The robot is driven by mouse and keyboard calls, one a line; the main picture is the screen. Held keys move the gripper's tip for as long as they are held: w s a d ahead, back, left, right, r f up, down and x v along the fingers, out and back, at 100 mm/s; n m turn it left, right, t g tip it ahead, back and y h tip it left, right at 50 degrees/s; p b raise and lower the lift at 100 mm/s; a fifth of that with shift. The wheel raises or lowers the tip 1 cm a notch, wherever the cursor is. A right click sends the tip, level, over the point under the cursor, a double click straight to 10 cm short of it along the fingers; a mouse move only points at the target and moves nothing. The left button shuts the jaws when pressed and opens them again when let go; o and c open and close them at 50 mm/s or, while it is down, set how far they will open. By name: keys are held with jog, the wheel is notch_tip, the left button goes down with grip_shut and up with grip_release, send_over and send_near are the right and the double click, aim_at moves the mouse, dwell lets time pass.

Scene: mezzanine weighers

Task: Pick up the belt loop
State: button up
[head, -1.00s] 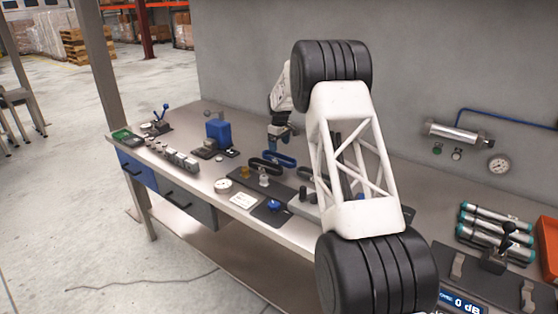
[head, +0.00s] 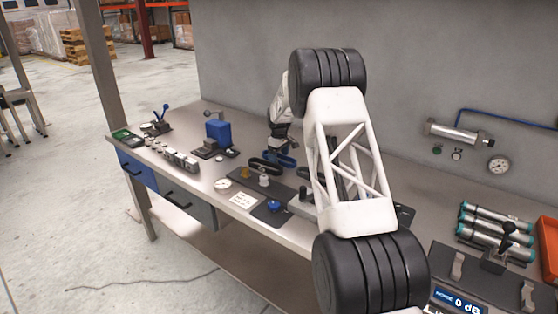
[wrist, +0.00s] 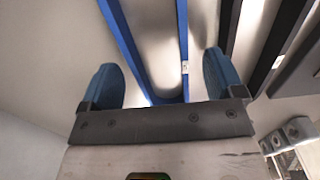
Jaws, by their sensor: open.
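A blue belt loop (head: 288,162) lies on the bench below my gripper (head: 282,146), beside a black belt loop (head: 264,168). In the wrist view, the long strands of the blue belt loop (wrist: 184,55) pass between the two blue fingers of my gripper (wrist: 160,64). I cannot tell how high the fingertips are above the bench. The black belt loop (wrist: 268,60) shows to the right, outside the fingers.
A blue block-shaped device (head: 218,131) stands left of my gripper. A dark mat (head: 250,181) with small weights lies in front, beside a blue knob (head: 274,206) and a white card (head: 241,199). The grey wall closes off the bench's back.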

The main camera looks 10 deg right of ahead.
jog(key=shift+f, duration=0.35)
dwell(0.3)
jog(key=c, duration=1)
jog(key=shift+r, duration=0.2)
jog(key=shift+r, duration=1.45)
jog(key=shift+s+r, duration=0.15)
jog(key=s, duration=0.5)
jog(key=s+r, duration=0.1)
jog(key=s, duration=0.9)
jog(key=shift+s+r, duration=0.25)
jog(key=shift+s, duration=0.1)
